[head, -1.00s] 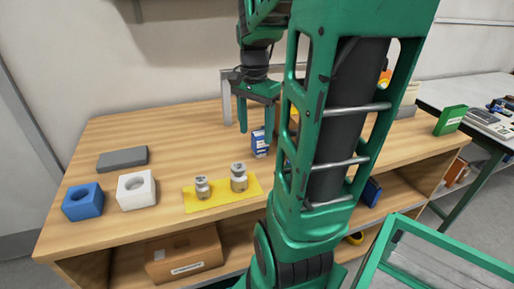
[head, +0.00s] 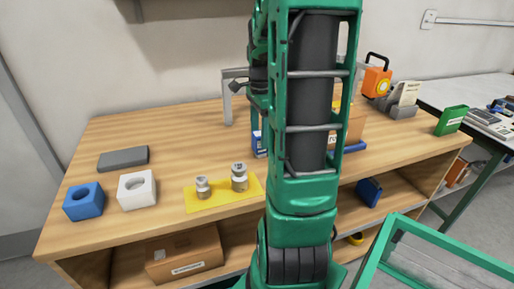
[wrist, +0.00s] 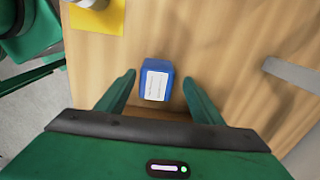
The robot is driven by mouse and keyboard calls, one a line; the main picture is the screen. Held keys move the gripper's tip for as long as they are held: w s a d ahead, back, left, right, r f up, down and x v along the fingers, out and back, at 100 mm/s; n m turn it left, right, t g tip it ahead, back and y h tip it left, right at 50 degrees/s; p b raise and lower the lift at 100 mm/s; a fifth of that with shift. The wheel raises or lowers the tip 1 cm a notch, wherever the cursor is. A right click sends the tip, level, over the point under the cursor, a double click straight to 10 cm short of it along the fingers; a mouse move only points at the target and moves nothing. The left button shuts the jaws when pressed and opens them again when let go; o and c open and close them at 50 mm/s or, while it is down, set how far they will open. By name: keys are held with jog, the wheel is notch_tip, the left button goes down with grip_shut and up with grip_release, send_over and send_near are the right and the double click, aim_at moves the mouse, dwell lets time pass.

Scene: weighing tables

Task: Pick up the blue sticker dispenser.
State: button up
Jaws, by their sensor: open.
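A blue box with a white printed label, which I take for the blue sticker dispenser (wrist: 155,81), stands on the wooden table. In the head view only a sliver of the dispenser (head: 258,146) shows left of my arm. My gripper (wrist: 160,79) is open in the wrist view, pointing down at the dispenser. The dispenser appears between the two fingertips, with a gap on each side. I cannot tell how far the fingertips are above or beside it.
A yellow mat (head: 214,204) with two metal weights lies left of my arm. A blue block with a round hole (head: 83,203), a white one (head: 136,192) and a grey slab (head: 123,158) are farther left. A grey bracket (head: 227,105) stands behind. An orange device (head: 376,78) is at right.

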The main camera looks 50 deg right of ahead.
jog(key=shift+s+a+f, duration=0.1)
jog(key=shift+s+f, duration=0.05)
jog(key=shift+f, duration=2.05)
jog(key=c, duration=1.3)
jog(key=shift+o, duration=0.2)
jog(key=shift+r, duration=0.15)
jog(key=shift+r, duration=0.25)
jog(key=r, duration=0.4)
jog(key=shift+a, duration=0.25)
jog(key=s+a+r, duration=0.3)
jog(key=a+r, duration=0.3)
jog(key=a, duration=0.4)
jog(key=shift+a+r, duration=0.15)
jog(key=shift+a, duration=0.25)
